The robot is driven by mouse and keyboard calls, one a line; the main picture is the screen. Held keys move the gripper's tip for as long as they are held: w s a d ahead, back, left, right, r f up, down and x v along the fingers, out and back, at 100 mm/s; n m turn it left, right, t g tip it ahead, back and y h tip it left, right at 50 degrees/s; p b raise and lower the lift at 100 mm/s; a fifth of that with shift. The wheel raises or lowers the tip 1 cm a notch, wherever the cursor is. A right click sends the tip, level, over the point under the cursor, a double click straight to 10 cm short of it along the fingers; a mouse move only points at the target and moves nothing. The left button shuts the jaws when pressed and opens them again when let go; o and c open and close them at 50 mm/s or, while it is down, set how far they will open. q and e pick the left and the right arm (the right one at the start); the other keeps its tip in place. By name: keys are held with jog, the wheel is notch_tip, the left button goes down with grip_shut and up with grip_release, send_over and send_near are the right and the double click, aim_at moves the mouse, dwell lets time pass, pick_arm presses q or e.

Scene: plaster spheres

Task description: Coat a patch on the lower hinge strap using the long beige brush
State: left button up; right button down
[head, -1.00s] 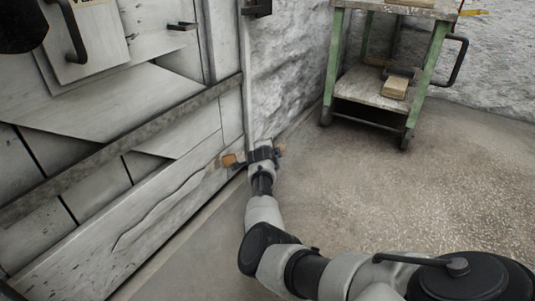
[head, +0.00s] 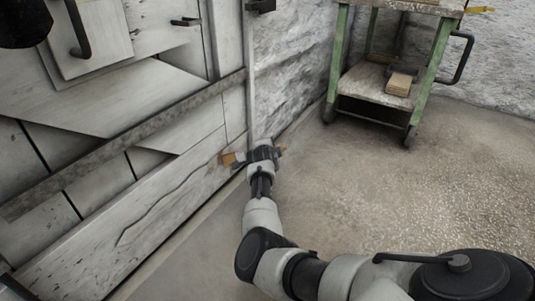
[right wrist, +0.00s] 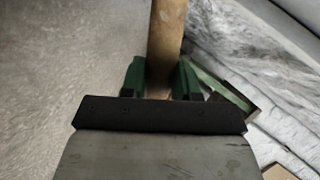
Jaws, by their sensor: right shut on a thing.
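The lower hinge strap (head: 120,146) is a long grey metal band running diagonally across the weathered white door in the head view. My right gripper (head: 262,154) is beside the door's lower right edge, below the strap's right end. It is shut on the brush (head: 229,159), whose tan end points left toward the door. Whether that end touches the door cannot be told. In the right wrist view, the brush's wooden handle (right wrist: 168,40) is between the green fingers (right wrist: 160,82); its bristles are hidden there. My left gripper is not in view.
A green-framed cart (head: 381,88) stands at the back right, with a wooden block (head: 399,83) on its lower shelf. A rough plaster wall (head: 290,70) is right of the door. The concrete floor (head: 400,180) between is clear.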

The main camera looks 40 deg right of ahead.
jog(key=shift+w+d, duration=0.35)
jog(key=shift+d, duration=0.4)
jog(key=a, duration=0.1)
jog(key=s+a+p, duration=0.1)
jog(key=shift+s+a, duration=0.15)
jog(key=shift+a, duration=0.25)
jog(key=shift+s+d+p, duration=0.2)
jog(key=shift+d, duration=0.3)
jog(key=shift+s+d+p, duration=0.15)
jog(key=shift+d+p, duration=0.05)
jog(key=shift+d, duration=0.3)
